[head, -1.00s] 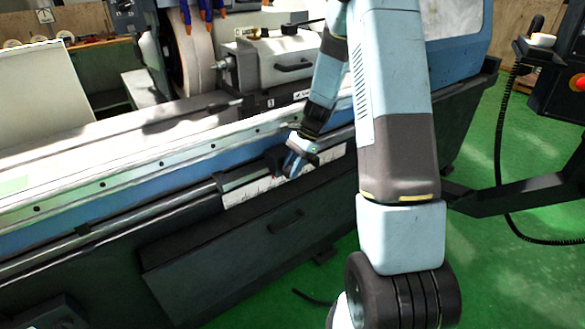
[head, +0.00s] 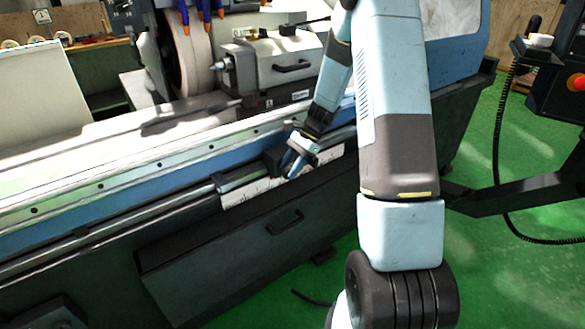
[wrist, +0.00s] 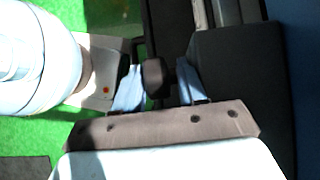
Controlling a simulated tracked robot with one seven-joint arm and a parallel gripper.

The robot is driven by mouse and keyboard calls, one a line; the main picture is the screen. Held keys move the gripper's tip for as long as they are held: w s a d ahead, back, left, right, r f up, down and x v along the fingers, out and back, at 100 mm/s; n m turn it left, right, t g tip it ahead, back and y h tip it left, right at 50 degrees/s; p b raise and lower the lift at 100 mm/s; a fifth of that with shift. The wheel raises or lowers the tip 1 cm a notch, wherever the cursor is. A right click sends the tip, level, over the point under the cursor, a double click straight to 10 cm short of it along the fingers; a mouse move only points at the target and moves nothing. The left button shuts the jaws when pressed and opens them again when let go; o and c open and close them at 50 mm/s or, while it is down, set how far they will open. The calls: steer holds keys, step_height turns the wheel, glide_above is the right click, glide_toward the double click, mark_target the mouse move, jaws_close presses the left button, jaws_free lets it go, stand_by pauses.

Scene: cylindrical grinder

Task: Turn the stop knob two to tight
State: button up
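A small dark knob (wrist: 155,77) shows in the wrist view between the two light-blue fingers of my gripper (wrist: 160,85). The left finger is very close to it or touching; I cannot tell which. A narrow gap shows between the knob and the right finger, so the gripper looks open around it. In the head view my gripper (head: 296,162) is at the front rail of the grinder, just right of a dark stop block (head: 272,163). The knob itself cannot be made out there, and its marking cannot be read.
A white scale plate (head: 250,193) lies along the rail below the gripper. A drawer-like dark panel with a handle (head: 285,222) is beneath. In the wrist view a large dark block (wrist: 235,95) stands close right of the fingers.

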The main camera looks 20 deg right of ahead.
steer(key=shift+s, duration=0.1)
stand_by(0.4)
steer(key=shift+d, duration=0.1)
steer(key=v, duration=1.3)
steer(key=shift+d+r, duration=0.15)
steer(key=shift+d, duration=0.05)
step_height(320, 180, up, 2)
steer(key=t+h, duration=0.2)
steer(key=h, duration=0.5)
glide_above(290, 167)
step_height(290, 167, down, 13)
steer(key=shift+f, duration=0.25)
stand_by(0.3)
